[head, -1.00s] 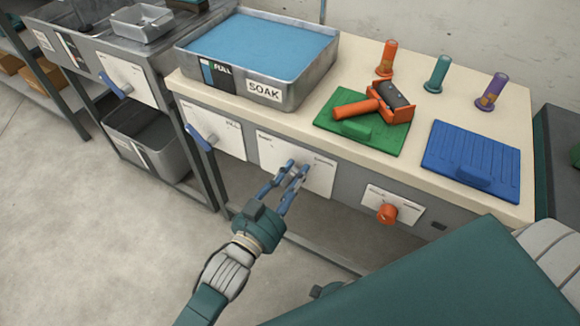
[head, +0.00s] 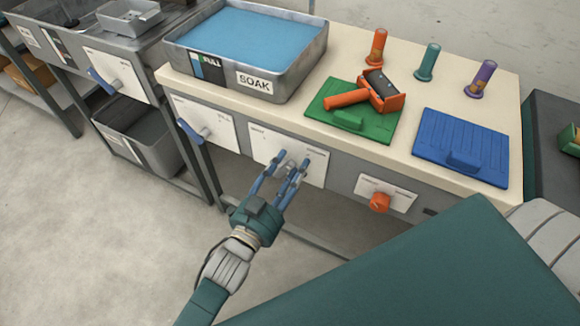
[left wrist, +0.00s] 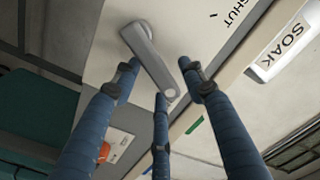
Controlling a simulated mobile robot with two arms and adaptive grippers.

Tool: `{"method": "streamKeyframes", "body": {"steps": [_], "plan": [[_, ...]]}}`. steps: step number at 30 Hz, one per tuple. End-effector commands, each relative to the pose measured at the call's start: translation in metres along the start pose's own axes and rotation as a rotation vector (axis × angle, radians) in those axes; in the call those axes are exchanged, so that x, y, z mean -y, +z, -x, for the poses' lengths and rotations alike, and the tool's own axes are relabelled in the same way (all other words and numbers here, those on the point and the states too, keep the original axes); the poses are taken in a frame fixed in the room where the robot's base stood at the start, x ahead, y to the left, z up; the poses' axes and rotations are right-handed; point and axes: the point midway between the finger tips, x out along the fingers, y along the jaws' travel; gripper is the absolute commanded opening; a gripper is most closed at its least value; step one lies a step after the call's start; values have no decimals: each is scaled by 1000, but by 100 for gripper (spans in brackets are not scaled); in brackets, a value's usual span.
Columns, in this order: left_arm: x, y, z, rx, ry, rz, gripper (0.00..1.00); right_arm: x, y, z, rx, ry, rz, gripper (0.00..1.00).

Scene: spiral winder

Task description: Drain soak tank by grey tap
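The soak tank (head: 262,86) is a metal basin labelled SOAK on the bench, full of blue liquid (head: 250,40); its side gauge (head: 208,72) reads FULL. The grey tap (left wrist: 150,60) is a lever on the white panel (head: 262,141) below the tank. In the left wrist view it slants down to the right from near the word SHUT. My left gripper (head: 290,165) is at this panel, its fingers spread around the lever; they also show in the left wrist view (left wrist: 158,75). Gaps show between fingers and lever. My right gripper is not in view.
A blue-handled tap (head: 192,130) is left of the panel and an orange knob (head: 380,202) right of it. On the bench are a green board (head: 375,128) with an orange tool, a blue board (head: 480,135) and several coloured pegs. Open floor lies left.

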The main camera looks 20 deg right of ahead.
Motion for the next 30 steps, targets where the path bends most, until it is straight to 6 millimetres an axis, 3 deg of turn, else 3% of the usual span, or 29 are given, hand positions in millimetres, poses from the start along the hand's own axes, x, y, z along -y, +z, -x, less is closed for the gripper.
{"method": "streamKeyframes", "body": {"steps": [11,24,30], "plan": [[0,1,8,1,0,-1,44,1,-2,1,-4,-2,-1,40],[-1,1,95,2,2,0,44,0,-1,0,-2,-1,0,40],[0,0,116,1,0,0,44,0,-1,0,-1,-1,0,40]]}}
